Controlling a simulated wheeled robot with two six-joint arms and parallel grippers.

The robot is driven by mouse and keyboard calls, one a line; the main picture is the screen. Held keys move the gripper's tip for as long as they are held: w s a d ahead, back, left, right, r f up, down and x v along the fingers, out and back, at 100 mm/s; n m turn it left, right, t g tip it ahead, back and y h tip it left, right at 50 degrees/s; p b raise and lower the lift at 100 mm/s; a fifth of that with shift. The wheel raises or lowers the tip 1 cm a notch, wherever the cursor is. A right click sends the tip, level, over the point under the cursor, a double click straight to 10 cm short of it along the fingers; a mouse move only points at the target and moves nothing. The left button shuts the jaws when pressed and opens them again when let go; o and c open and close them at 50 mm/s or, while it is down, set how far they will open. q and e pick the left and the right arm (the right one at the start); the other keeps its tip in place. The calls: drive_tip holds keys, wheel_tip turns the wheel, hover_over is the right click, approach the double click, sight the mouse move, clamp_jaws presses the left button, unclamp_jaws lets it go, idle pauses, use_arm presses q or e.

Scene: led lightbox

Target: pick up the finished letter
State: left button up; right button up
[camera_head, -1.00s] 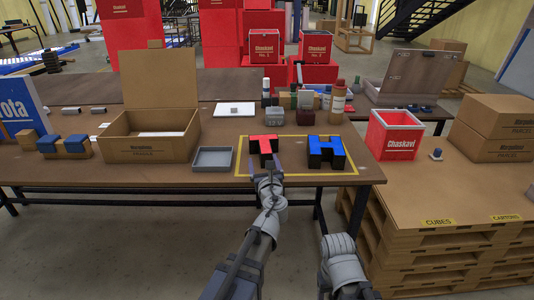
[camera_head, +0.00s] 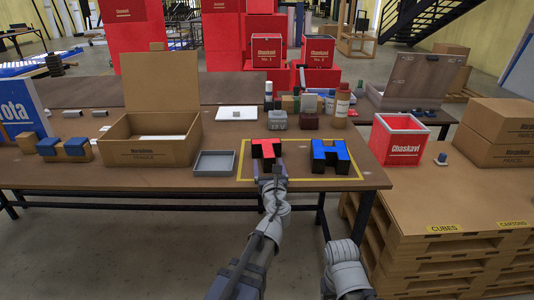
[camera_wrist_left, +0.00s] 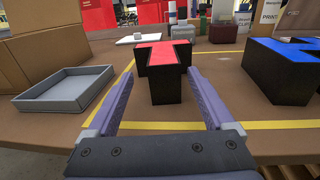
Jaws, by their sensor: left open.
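A black block letter T with a red top face (camera_head: 267,149) stands on the table inside a yellow taped rectangle. It also shows in the left wrist view (camera_wrist_left: 165,65), ahead and between my fingers. My left gripper (camera_head: 268,166) is open at the near side of the T; the wrist view shows its two purple fingers (camera_wrist_left: 162,95) on either side of the T's stem, with gaps visible. A black block letter H with a blue top (camera_head: 331,156) stands to the right, partly cut off in the wrist view. My right gripper is not in view.
A shallow grey tray (camera_head: 214,174) lies left of the yellow tape (camera_head: 300,179). An open cardboard box (camera_head: 116,150) stands farther left. Bottles and small blocks stand behind the letters. An open red box (camera_head: 398,153) stands to the right.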

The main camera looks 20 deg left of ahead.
sight(268, 149)
use_arm(q)
drive_tip(key=shift+x, duration=1.35)
drive_tip(key=shift+d+r+p+x, duration=0.1)
drive_tip(key=shift+r+p+x, duration=0.05)
drive_tip(key=shift+x, duration=0.7)
drive_tip(key=shift+d+r+p+x, duration=0.1)
drive_tip(key=shift+d+r+x, duration=0.05)
drive_tip(key=shift+x, duration=0.75)
drive_tip(key=shift+d+r+p+x, duration=0.1)
drive_tip(key=shift+p+x, duration=0.05)
drive_tip(key=shift+x, duration=0.7)
clamp_jaws()
drive_tip(key=shift+w, duration=0.1)
